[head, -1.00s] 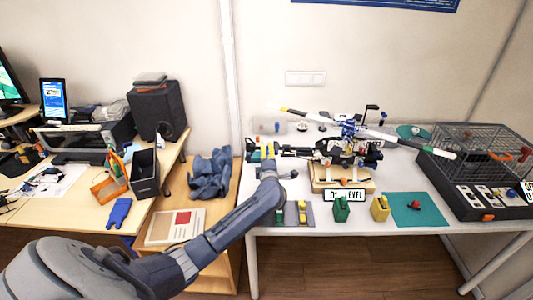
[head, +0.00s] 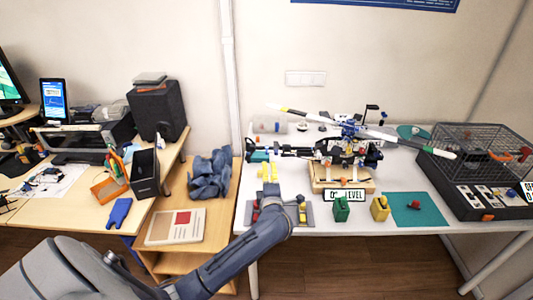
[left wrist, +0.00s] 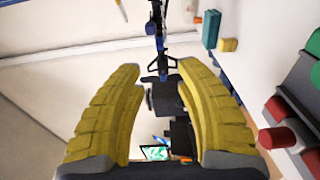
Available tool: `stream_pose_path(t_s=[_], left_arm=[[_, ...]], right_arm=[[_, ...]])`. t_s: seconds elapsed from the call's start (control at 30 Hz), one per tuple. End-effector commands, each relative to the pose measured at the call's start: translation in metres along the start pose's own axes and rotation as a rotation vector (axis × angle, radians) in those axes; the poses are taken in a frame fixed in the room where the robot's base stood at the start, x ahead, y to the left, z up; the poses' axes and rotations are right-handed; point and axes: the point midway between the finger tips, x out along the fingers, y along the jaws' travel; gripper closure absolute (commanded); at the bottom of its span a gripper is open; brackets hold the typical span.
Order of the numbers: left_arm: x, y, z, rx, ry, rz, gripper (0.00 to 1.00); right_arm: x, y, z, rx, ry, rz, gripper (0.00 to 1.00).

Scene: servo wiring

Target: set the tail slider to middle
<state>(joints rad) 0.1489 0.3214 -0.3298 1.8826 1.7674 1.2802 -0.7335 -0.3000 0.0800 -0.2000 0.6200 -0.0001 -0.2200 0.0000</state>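A model helicopter (head: 345,140) stands on a wooden base with its tail boom (head: 292,151) pointing left. A grey panel (head: 308,222) with coloured pieces lies at the table's front left, partly hidden by my left arm. I cannot tell which part is the tail slider.
A green container (head: 341,209) and a yellow container (head: 380,207) stand right of the panel. A teal mat (head: 417,209) lies farther right, beside a black wire cage (head: 480,155). The level sign (head: 345,195) stands before the helicopter base.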

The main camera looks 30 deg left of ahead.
Motion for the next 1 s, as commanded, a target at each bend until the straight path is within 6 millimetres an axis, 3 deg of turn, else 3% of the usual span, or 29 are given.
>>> stream_pose_path(t_s=[0.33, 0.53, 0.67, 0.83, 1.0], left_arm=[[-0.003, -0.001, 0.001, -0.001, -0.001, -0.001, 0.66], [-0.039, -0.002, 0.001, -0.006, -0.004, -0.005, 0.66], [-0.051, 0.000, -0.002, -0.002, 0.000, -0.002, 0.66], [-0.041, 0.001, -0.002, 0.001, 0.000, 0.002, 0.66], [-0.014, 0.001, -0.002, 0.001, 0.002, 0.002, 0.66]], right_arm=[[0.000, 0.000, 0.000, 0.000, 0.000, 0.000, 0.56], [0.000, -0.001, -0.001, 0.001, 0.001, -0.001, 0.56], [0.000, -0.001, 0.000, 0.001, 0.000, -0.001, 0.56], [0.000, -0.002, 0.000, 0.001, 0.000, -0.001, 0.56], [0.000, -0.001, 0.000, 0.001, 0.000, -0.001, 0.56]])
